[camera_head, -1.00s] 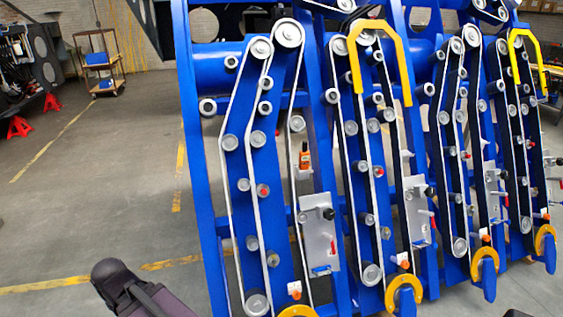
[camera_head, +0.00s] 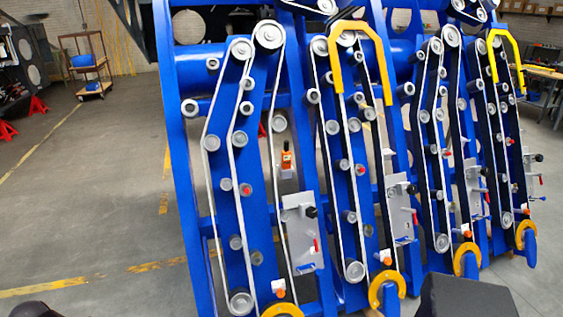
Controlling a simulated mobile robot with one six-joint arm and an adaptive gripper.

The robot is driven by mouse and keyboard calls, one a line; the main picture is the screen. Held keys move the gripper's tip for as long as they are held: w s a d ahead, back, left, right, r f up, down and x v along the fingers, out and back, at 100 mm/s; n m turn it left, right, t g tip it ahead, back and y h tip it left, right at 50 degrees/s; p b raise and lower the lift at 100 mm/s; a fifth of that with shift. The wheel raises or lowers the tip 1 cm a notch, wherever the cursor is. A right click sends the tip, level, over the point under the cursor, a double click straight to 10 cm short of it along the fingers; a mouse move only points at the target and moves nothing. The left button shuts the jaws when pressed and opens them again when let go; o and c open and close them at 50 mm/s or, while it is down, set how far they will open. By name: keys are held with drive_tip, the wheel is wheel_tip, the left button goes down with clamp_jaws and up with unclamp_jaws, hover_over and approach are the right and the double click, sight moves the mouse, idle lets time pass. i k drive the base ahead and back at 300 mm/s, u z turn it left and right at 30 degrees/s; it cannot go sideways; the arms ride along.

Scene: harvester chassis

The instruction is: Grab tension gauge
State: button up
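A small orange device (camera_head: 287,159), which looks like the tension gauge, stands upright on a small light ledge (camera_head: 288,173) in the left section of the blue harvester chassis (camera_head: 178,130). It is just above a grey plate (camera_head: 301,240) with a black knob and a red handle. It is too small to make out its display. My gripper is not in view. A dark rounded part at the bottom left edge and a dark block at the bottom right are probably parts of my own body.
Belts and rollers (camera_head: 240,48) run along the sloping chassis frames. Yellow curved guards (camera_head: 342,50) stick out at top and bottom. A shelf cart (camera_head: 88,62) stands at the back left. The concrete floor left of the chassis is clear.

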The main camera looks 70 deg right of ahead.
sight(286, 154)
drive_tip(key=u, duration=0.1)
drive_tip(key=k, duration=1.4)
drive_tip(key=z, duration=1.9)
drive_tip(key=i, duration=0.75)
drive_tip(key=u, duration=0.1)
